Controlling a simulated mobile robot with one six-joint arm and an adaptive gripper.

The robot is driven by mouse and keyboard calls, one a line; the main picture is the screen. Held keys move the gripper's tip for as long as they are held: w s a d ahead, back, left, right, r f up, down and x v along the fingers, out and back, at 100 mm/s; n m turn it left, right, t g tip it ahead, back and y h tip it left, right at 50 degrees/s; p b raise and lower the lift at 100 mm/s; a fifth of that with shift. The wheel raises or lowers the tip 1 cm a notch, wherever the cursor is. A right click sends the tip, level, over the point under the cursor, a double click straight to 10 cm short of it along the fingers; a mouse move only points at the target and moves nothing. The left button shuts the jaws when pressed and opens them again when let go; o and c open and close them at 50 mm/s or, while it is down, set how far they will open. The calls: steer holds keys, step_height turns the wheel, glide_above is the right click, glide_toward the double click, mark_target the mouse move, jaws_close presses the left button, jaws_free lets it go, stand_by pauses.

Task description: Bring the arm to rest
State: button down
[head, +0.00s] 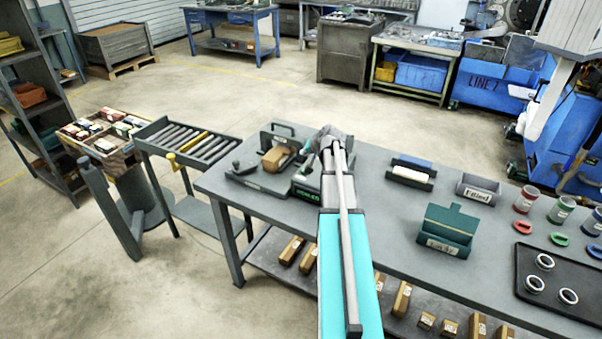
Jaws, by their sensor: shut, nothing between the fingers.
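My arm (345,260) reaches from the bottom middle of the head view over the workbench (390,215). It is stretched away from me, with the wrist bent down to the left at its far end. My gripper (303,170) is small in the view, pointing down near the back left of the bench. It is shut with nothing in it. It is just above or beside a dark box with a green label (307,192); I cannot tell whether they touch. To its left, a brown block (276,158) sits in a grey fixture (262,180). My arm hides part of the bench.
A roller conveyor (195,145) stands left of the bench. To the right are a green holder (447,228), a grey "Filled" bin (478,189), cups (526,198) and a black tray (527,292) with white rings. Brown blocks lie on the lower shelf (275,262).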

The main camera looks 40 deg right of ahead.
steer(key=shift+w, duration=0.1)
stand_by(0.3)
steer(key=shift+a, duration=0.3)
steer(key=s+a+f+n+g+y, duration=0.1)
steer(key=s+a+f+n+g, duration=0.1)
steer(key=a, duration=0.9)
steer(key=s+a+f+n+g, duration=0.1)
steer(key=s+a+n+g, duration=0.15)
steer(key=a, duration=0.95)
steer(key=s+a+f+n+g+y, duration=0.1)
steer(key=s+a+f+n+g, duration=0.15)
steer(key=a, duration=0.85)
steer(key=s+a+n+g+h, duration=0.1)
steer(key=s+a+n+g, duration=0.1)
steer(key=s+a, duration=0.7)
steer(key=shift+s+a+h, duration=0.3)
steer(key=shift+a, duration=0.45)
